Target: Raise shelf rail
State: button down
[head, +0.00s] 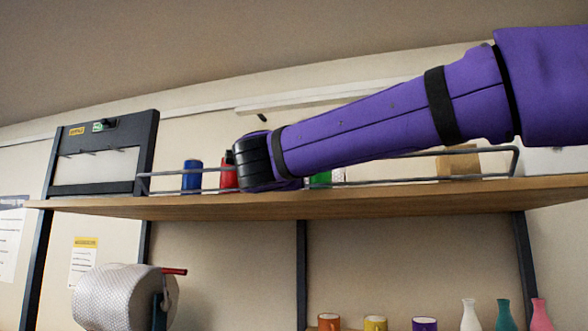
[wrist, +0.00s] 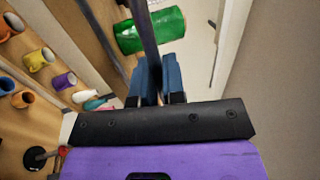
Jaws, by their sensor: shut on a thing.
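The shelf rail (head: 490,150) is a thin grey bar frame along the front edge of the upper wooden shelf (head: 400,199) in the head view. In the wrist view the rail (wrist: 142,25) is a dark bar running up from between the blue fingers. My gripper (wrist: 157,62) is shut on the rail. In the head view my purple arm reaches in from the right, and its dark wrist covers the middle-left part of the rail. The fingertips are hidden there.
Behind the rail stand a blue can (head: 192,174), a red can (head: 229,174) and a green can (wrist: 168,25). A dark framed panel (head: 100,155) stands at the shelf's left end. A wrap roll (head: 115,297), mugs and vases are below.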

jog(key=shift+w+d+r+g+y, duration=0.1)
jog(key=shift+w+r+g+y, duration=0.2)
jog(key=shift+g, duration=0.4)
jog(key=c, duration=1.2)
grip_release()
jog(key=shift+c, duration=0.2)
jog(key=v, duration=1)
jog(key=shift+s, duration=0.4)
